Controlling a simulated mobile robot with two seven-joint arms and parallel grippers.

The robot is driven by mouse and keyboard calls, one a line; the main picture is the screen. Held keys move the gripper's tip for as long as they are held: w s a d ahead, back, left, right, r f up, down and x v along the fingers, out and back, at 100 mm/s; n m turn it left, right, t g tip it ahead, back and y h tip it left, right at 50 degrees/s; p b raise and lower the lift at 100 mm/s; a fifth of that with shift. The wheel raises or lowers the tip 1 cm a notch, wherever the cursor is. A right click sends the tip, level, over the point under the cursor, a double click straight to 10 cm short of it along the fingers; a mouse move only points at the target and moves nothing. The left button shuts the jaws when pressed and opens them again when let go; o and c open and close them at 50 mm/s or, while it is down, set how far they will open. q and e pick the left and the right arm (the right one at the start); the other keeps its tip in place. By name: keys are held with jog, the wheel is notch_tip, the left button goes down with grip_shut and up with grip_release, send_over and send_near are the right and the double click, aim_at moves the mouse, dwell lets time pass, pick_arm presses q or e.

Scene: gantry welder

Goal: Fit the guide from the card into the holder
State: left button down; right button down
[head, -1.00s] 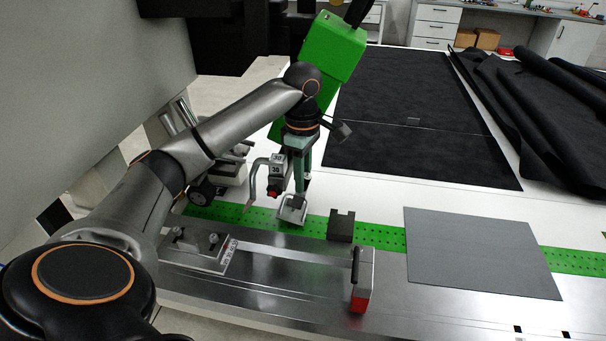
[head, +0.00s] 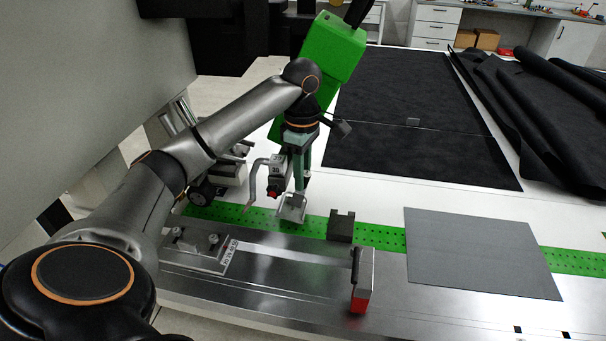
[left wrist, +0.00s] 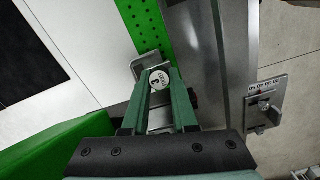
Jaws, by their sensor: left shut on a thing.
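My left gripper (head: 296,190) points down over the steel bed, beside the green perforated strip. It is shut on a small pale metal piece (head: 291,208), apparently the guide. In the left wrist view the gripper (left wrist: 158,88) has its green fingers on either side of this piece, and a round white tag (left wrist: 160,80) with a 3 on it shows between them. Just left of the fingers in the head view is a grey bent-arm fixture (head: 275,172) marked 30 with a red tip, possibly the holder. I cannot tell whether the piece touches the bed. My right gripper is out of view.
A dark notched block (head: 341,226) stands right of the gripper on the green strip (head: 380,236). A red-ended stop (head: 361,282) and a clamp plate with numbers (head: 200,250) lie nearer. A grey sheet (head: 480,252) lies right. A large green machine body (head: 333,48) rises behind.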

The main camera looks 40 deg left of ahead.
pick_arm(q)
jog(key=shift+s+a, duration=0.3)
jog(key=shift+a, duration=0.65)
jog(key=c, duration=0.6)
grip_release()
jog(key=shift+r, duration=6.25)
